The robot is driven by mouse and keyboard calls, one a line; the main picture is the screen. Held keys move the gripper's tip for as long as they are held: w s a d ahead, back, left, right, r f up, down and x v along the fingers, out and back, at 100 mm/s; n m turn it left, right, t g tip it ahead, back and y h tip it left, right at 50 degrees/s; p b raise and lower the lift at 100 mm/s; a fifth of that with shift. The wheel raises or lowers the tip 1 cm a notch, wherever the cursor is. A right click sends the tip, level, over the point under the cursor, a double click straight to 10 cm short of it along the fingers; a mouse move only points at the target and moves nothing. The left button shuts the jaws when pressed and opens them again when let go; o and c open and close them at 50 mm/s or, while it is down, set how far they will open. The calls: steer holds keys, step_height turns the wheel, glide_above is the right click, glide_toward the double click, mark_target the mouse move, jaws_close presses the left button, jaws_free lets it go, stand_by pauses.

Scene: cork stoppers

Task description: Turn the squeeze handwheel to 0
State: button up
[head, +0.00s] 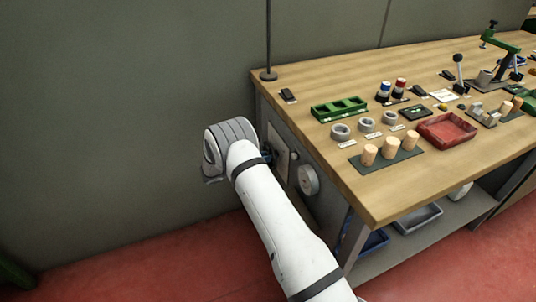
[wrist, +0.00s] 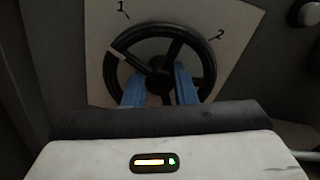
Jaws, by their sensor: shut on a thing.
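The black spoked handwheel (wrist: 206,60) is in the middle of the wrist view, on a pale dial plate (wrist: 190,12). The plate shows a 1 at upper left and a 2 at right; no 0 is visible. A pale mark shows on the wheel's upper-left rim, below the 1. My gripper (wrist: 160,82) has its two blue fingers against the lower part of the wheel, either side below the hub, and is shut on it. The exact contact is partly hidden. In the head view the plate (head: 281,157) is on the bench's side panel, and my arm hides most of the wheel.
A round grey disc (head: 308,180) sits on the same panel, close to the right of my arm. Above is the wooden bench top (head: 450,165) with cork stoppers (head: 390,146), a red tray (head: 446,131) and a green rack (head: 339,109). Floor left of the bench is clear.

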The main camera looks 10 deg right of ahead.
steer(key=n+p, duration=0.1)
steer(key=n, duration=0.6)
steer(key=shift+a+p, duration=0.1)
steer(key=shift+p, duration=0.3)
steer(key=n+p, duration=0.1)
steer(key=n, duration=0.6)
steer(key=shift+f, duration=0.1)
steer(key=o, duration=0.7)
steer(key=s+a, duration=0.1)
steer(key=a, duration=0.6)
steer(key=shift+s+a, duration=0.3)
